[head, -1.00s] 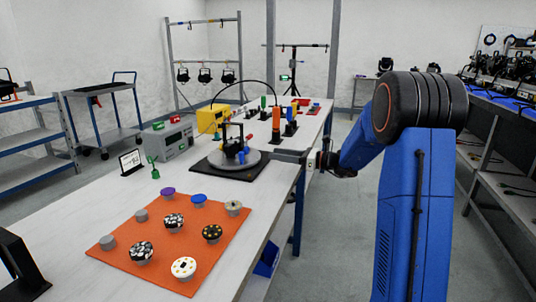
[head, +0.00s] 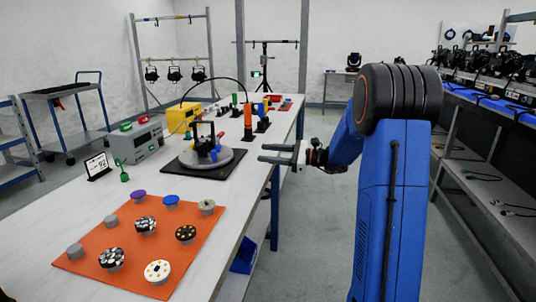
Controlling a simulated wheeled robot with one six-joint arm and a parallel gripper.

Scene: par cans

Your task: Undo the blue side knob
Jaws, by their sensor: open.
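A black bracket-like fixture (head: 197,140) stands on a round grey turntable (head: 228,160) on the work table. A small blue part (head: 214,155) shows low on the fixture's right side; it may be the blue side knob, but it is too small to be sure. A thin black cable arches over the fixture. My gripper (head: 262,153) is to the right of the turntable, apart from it, over the table's right edge. Its two fingers point left, spread open with nothing between them.
An orange mat (head: 85,258) with several round knobs or caps lies in front, including a blue one (head: 171,201). A grey box (head: 137,142), a yellow box (head: 182,118) and an orange post (head: 248,118) stand around the turntable.

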